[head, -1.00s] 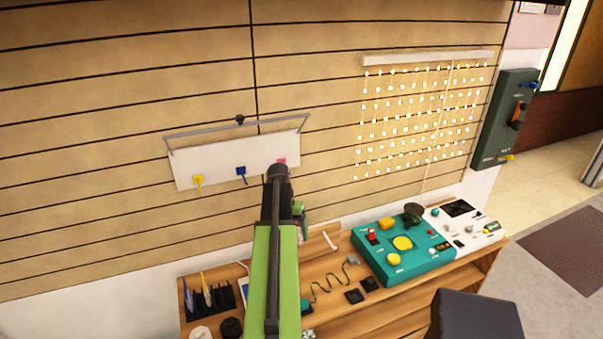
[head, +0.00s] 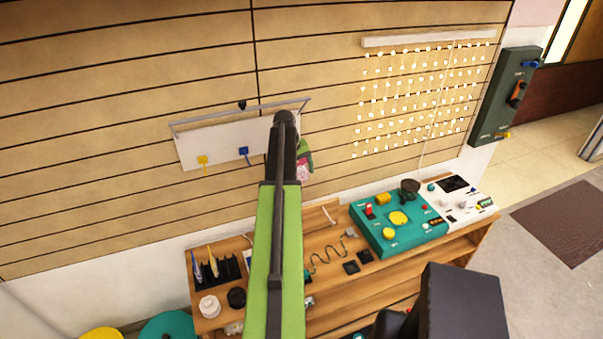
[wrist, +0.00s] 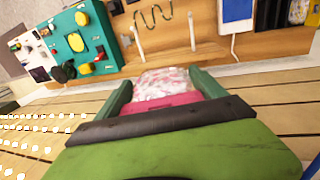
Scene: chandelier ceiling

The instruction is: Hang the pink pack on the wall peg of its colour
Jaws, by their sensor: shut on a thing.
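My gripper (wrist: 164,84) is shut on the pink pack (wrist: 165,90), which has a pink-and-white patterned part and a plain pink part. In the head view the pack (head: 303,173) shows just right of my arm, in front of the wall, partly hidden. The white peg board (head: 222,150) on the wall carries a yellow peg (head: 203,160) and a blue peg (head: 244,151). The board's right end is hidden behind my arm, and no pink peg shows now. I cannot tell how far the pack is from the board.
A wooden bench (head: 330,285) stands below, with a teal control panel (head: 400,229), a white panel (head: 460,198) and a black rack (head: 222,270). A string-light curtain (head: 415,100) hangs at right. A dark green box (head: 507,95) is on the wall's right end.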

